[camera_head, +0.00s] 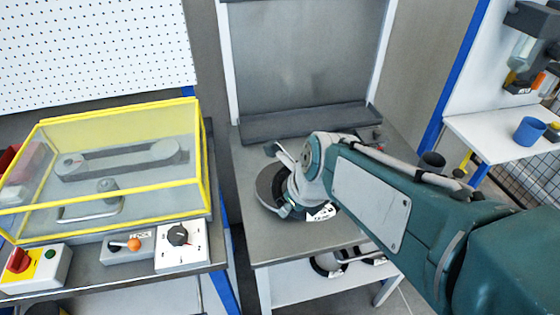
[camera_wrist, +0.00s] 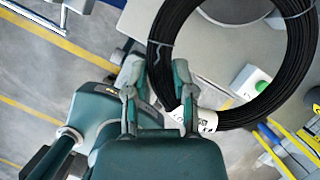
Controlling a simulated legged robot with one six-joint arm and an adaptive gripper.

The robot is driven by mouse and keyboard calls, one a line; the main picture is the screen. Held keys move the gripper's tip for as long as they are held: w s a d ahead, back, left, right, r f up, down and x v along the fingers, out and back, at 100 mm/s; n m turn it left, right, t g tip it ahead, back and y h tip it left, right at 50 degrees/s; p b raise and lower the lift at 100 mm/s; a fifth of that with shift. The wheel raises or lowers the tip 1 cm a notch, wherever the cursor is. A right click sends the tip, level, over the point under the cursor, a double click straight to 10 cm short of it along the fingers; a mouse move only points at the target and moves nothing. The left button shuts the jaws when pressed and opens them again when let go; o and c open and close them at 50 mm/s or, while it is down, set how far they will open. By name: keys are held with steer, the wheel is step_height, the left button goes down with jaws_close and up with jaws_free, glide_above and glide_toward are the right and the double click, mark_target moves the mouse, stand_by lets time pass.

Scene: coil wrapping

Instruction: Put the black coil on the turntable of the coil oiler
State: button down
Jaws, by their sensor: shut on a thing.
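My gripper (camera_wrist: 157,85) is shut on the black coil (camera_wrist: 302,65), with one finger on each side of the coil's rim. The coil is a thick ring with a white label near my fingers. In the head view the black coil (camera_head: 322,212) shows beneath my wrist, above the grey table.
A yellow-framed clear cover (camera_head: 105,165) stands over a machine at the left, with a control box (camera_head: 181,245) in front. A grey back panel (camera_head: 300,60) rises behind the table. Other coils (camera_head: 326,264) lie on the shelf below. A blue cup (camera_head: 529,131) stands at the right.

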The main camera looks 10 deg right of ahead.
steer(key=shift+w+f, duration=0.1)
steer(key=shift+w, duration=0.55)
steer(key=w+f, duration=0.4)
steer(key=w, duration=0.5)
glide_above(271, 196)
steer(key=s, duration=0.1)
steer(key=f, duration=0.5)
steer(key=shift+d+f, duration=0.15)
steer(key=shift+d, duration=0.05)
step_height(271, 196, down, 4)
steer(key=shift+w+r, duration=0.1)
steer(key=shift+r, duration=0.15)
steer(key=shift+c, duration=2.3)
jaws_free()
